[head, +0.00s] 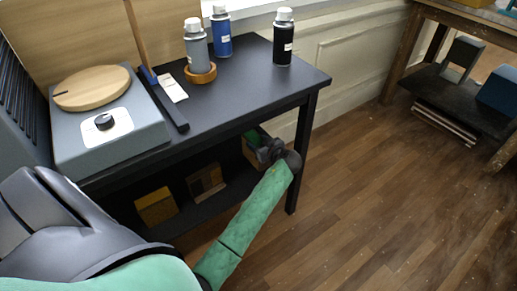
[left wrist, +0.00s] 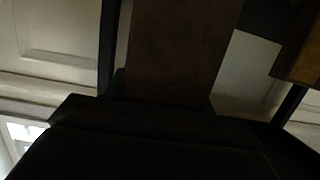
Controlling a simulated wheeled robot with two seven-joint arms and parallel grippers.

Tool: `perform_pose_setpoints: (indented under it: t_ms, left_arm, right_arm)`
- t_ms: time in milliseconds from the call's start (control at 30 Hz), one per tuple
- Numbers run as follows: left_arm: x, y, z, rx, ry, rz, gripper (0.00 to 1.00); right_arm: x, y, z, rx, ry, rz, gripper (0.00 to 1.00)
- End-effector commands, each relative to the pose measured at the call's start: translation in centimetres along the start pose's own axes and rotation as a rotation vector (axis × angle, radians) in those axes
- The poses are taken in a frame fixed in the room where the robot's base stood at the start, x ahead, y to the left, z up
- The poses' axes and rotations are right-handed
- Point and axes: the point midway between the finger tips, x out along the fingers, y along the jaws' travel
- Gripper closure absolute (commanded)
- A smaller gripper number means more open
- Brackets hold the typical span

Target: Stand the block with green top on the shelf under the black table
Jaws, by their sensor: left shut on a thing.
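The black table (head: 245,88) has a dark shelf (head: 225,192) under its top. My left gripper (head: 270,150) is under the table's right end, beside the front right leg. It is shut on a block (head: 254,142) that shows a green patch and is partly hidden by the gripper and the table edge. In the left wrist view a brown face (left wrist: 180,50), likely this block's, rises in front of the dark gripper (left wrist: 160,115). I cannot tell whether the block touches the shelf. My right gripper is not in view.
A yellow block (head: 156,206) and a brown block with a dark face (head: 206,182) stand on the shelf to the left. A grey turntable-like box (head: 105,145) and several bottles stand on the table top. A wooden bench (head: 408,45) is at the right; the floor between is clear.

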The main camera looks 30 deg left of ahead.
Motion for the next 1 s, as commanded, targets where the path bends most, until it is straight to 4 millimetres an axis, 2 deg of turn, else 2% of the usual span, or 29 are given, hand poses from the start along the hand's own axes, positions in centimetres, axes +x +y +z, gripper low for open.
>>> perform_pose_setpoints:
  t_ms: [233,633,667,700,767,1000]
  left_arm:
    - [0.9,0.0,2.8,0.002,0.002,0.0,1.0]
    - [1.0,0.0,3.4,-0.001,0.001,0.0,1.0]
    - [1.0,0.0,3.4,0.0,0.0,0.0,0.4]
    - [1.0,0.0,3.3,0.0,0.0,0.0,0.32]
    - [1.0,0.0,3.3,0.0,0.0,0.0,0.24]
    - [1.0,0.0,3.3,0.0,0.0,0.0,0.24]
  right_arm:
    - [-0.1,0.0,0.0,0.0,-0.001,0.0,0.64]
    - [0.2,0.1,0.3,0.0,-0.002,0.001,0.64]
    - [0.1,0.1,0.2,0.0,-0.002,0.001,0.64]
    - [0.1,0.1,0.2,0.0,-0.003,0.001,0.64]
    - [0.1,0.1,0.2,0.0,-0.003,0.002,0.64]
    - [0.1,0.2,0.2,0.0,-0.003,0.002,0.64]
